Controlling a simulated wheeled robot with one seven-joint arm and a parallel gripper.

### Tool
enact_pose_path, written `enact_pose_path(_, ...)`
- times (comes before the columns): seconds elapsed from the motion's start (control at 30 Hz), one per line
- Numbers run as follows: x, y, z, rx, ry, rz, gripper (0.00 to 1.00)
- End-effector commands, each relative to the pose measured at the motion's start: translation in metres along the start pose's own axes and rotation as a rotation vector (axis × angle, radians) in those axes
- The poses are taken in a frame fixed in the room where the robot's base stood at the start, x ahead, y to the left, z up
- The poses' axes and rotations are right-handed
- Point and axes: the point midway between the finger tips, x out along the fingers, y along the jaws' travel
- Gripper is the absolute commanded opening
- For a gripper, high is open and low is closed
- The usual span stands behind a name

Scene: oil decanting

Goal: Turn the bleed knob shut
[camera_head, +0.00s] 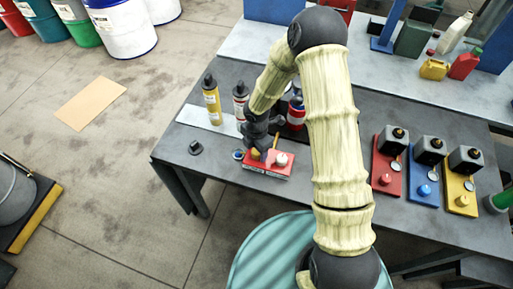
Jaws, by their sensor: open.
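My gripper (263,151) is over the left part of a small red base (267,173) at the front left of the grey bench. A yellow piece (256,155) shows just under the fingers, and a pale round knob (282,159) with a red rim stands on the base to their right. I cannot tell whether the fingers touch either one. The jaws are open. I cannot tell which knob is the bleed knob.
A yellow bottle (212,104) and a white-and-dark bottle (241,97) stand behind my gripper. A blue cap (238,154) and a dark part (195,148) lie left of the base. My arm hides the bench middle. Cans and jugs stand on the back bench.

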Motion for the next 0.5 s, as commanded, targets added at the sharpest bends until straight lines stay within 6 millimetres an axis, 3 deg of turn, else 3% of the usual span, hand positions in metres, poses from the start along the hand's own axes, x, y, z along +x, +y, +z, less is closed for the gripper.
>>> enact_pose_path(0.27, -0.018, 0.0, 0.001, 0.003, 0.0, 0.002, 0.57)
enact_pose_path(0.5, -0.063, 0.0, 0.001, 0.003, -0.002, 0.003, 0.57)
